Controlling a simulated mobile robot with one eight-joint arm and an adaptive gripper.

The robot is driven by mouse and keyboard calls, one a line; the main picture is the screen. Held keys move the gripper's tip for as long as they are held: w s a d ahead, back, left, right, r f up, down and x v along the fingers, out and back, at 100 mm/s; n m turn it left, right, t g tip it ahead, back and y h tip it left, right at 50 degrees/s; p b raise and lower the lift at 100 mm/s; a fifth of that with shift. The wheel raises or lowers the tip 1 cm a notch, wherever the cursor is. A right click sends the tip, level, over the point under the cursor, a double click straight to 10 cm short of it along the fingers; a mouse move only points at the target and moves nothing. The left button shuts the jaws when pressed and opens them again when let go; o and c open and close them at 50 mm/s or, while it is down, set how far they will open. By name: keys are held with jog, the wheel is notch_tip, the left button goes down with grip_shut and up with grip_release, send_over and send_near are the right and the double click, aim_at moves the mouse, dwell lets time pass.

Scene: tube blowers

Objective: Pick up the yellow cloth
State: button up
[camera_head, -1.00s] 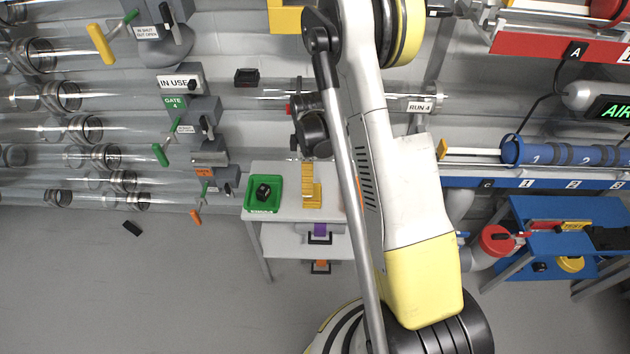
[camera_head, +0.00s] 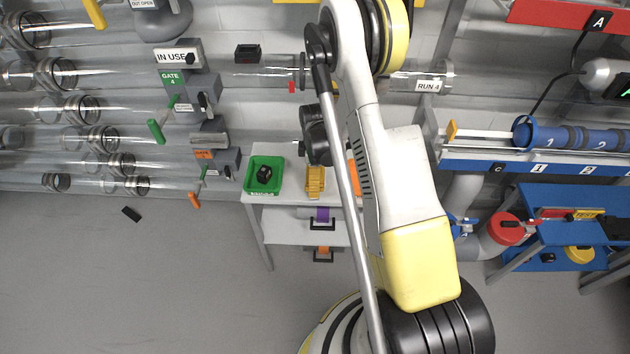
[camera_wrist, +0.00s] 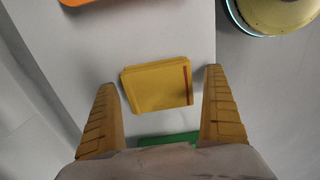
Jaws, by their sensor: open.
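The yellow cloth (camera_wrist: 157,88) lies flat and folded on a pale grey tabletop, with a dark red stripe near its right edge in the wrist view. My gripper (camera_wrist: 161,76) is open, with its two ridged yellow-orange fingers on either side of the cloth in that view. The gap between the fingers is empty, and I cannot tell how high they are above the top. In the head view, yellow shapes (camera_head: 315,181) show on the small table, where the fingers and cloth overlap and are hard to separate.
A green tray (camera_head: 249,186) with a black object (camera_head: 264,173) stands left of the yellow shapes on the white table (camera_head: 262,212). An orange item (camera_wrist: 84,2) lies beyond the cloth. A round pale object (camera_wrist: 280,12) is off the table edge. Clear tubes line the wall.

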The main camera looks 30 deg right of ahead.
jog(key=c, duration=1.1)
jog(key=shift+r, duration=0.1)
jog(key=shift+c, duration=0.2)
jog(key=shift+r+p, duration=0.35)
jog(key=shift+r, duration=0.15)
jog(key=r, duration=0.1)
jog(key=r+p, duration=0.2)
jog(key=r, duration=0.1)
jog(key=shift+s+d, duration=0.2)
jog(key=shift+d, duration=0.15)
jog(key=s+d+r+p, duration=0.3)
jog(key=s+d+r, duration=0.3)
jog(key=d, duration=0.2)
jog(key=shift+s+d+p, duration=0.2)
jog(key=shift+d+p, duration=0.15)
jog(key=shift+d, duration=0.05)
jog(key=shift+o, duration=0.2)
jog(key=shift+a, duration=0.1)
